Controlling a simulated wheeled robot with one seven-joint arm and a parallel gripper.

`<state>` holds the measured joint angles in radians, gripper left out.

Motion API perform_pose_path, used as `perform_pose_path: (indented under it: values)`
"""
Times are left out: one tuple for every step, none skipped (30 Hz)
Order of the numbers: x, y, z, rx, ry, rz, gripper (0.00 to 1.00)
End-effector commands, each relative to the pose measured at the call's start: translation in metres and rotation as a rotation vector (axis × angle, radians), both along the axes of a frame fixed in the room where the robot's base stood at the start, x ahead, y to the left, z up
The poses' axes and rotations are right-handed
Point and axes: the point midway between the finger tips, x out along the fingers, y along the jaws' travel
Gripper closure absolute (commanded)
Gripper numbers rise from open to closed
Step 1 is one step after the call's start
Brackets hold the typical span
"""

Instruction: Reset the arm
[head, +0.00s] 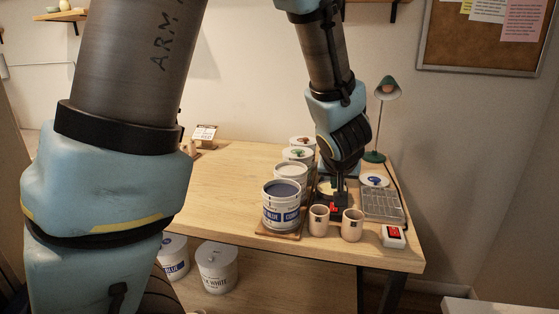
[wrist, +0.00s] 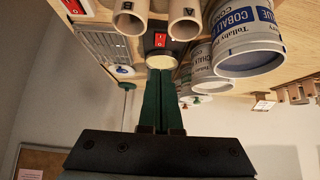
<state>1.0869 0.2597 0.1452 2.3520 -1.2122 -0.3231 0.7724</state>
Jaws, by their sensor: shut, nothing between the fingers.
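My arm reaches over the right part of the wooden table (head: 220,190) in the head view. My gripper (head: 339,204) points down beside a dark device with a red switch, behind two small cups. In the wrist view my gripper (wrist: 160,75) has its two dark green fingers together, with nothing between them. The fingertips show close to a round pale disc (wrist: 161,61) below the red switch (wrist: 160,40). I cannot tell whether they touch it.
A cobalt blue tub (head: 281,207) stands left of the gripper, with more tubs behind. Two cups (head: 319,220) (head: 352,225) stand in front.

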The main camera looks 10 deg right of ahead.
Motion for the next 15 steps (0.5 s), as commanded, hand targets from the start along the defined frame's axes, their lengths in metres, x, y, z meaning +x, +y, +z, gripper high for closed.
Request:
perform_pose_path:
  values:
    - [0.002,0.003,0.0,-0.002,0.004,0.003,1.0]
    - [0.004,0.006,0.0,-0.006,0.009,0.004,1.0]
    - [0.008,0.012,0.0,-0.012,0.02,0.008,1.0]
    - [0.011,0.017,0.0,-0.016,0.03,0.009,1.0]
    - [0.014,0.024,0.0,-0.022,0.042,0.014,1.0]
    - [0.018,0.036,-0.001,-0.031,0.064,0.021,1.0]
    - [0.022,0.046,-0.001,-0.035,0.082,0.025,1.0]
    - [0.024,0.057,-0.002,-0.039,0.103,0.032,1.0]
    - [0.027,0.073,-0.003,-0.043,0.132,0.041,1.0]
    - [0.028,0.085,-0.005,-0.042,0.156,0.047,1.0]
    - [0.028,0.098,-0.006,-0.042,0.179,0.056,1.0]
    - [0.027,0.115,-0.008,-0.039,0.212,0.068,1.0]
    - [0.026,0.128,-0.009,-0.034,0.237,0.08,1.0]
    - [0.025,0.142,-0.011,-0.028,0.261,0.091,1.0]
    - [0.021,0.16,-0.013,-0.019,0.296,0.109,1.0]
